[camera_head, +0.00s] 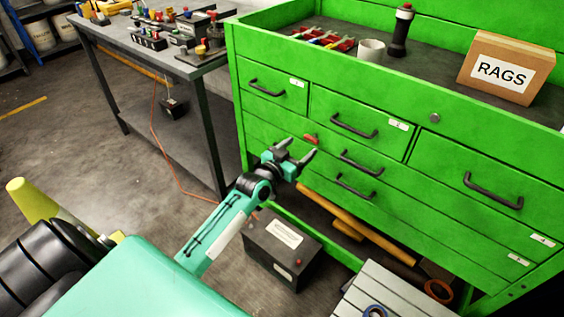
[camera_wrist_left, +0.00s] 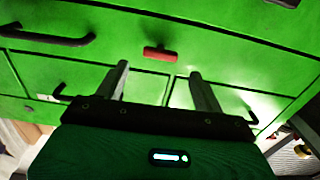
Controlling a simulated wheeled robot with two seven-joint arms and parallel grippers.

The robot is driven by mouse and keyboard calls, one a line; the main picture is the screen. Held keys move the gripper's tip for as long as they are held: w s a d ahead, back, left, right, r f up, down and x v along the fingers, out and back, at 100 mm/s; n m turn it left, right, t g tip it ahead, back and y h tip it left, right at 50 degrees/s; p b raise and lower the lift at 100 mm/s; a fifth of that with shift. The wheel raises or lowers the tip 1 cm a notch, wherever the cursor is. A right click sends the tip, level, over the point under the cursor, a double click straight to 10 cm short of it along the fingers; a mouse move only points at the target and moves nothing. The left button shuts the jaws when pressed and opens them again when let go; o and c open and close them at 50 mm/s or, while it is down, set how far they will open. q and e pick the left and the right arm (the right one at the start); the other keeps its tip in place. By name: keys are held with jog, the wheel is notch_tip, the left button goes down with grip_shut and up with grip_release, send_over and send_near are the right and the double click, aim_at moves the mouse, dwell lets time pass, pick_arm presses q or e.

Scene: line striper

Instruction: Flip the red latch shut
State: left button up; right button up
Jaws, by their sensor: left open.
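The red latch (camera_head: 311,139) is a small red piece on the front of the green drawer cabinet (camera_head: 440,160), just left of the middle drawer handles. In the left wrist view the red latch (camera_wrist_left: 160,53) lies across the picture, ahead of and between my two fingers. My left gripper (camera_head: 306,150) is open and empty, close in front of the cabinet near the latch. It also shows in the left wrist view (camera_wrist_left: 157,78). I see no clear contact with the latch. My right gripper is not in view.
Dark handles, such as the middle one (camera_head: 361,163), stick out from the drawers around the latch. A black battery box (camera_head: 283,248) stands on the floor below my gripper. A grey workbench (camera_head: 165,50) stands at left. A RAGS box (camera_head: 506,68) sits on the cabinet top.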

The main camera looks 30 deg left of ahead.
pick_arm(q)
jog(key=s+a, duration=0.1)
jog(key=s, duration=0.7)
jog(key=shift+s, duration=0.2)
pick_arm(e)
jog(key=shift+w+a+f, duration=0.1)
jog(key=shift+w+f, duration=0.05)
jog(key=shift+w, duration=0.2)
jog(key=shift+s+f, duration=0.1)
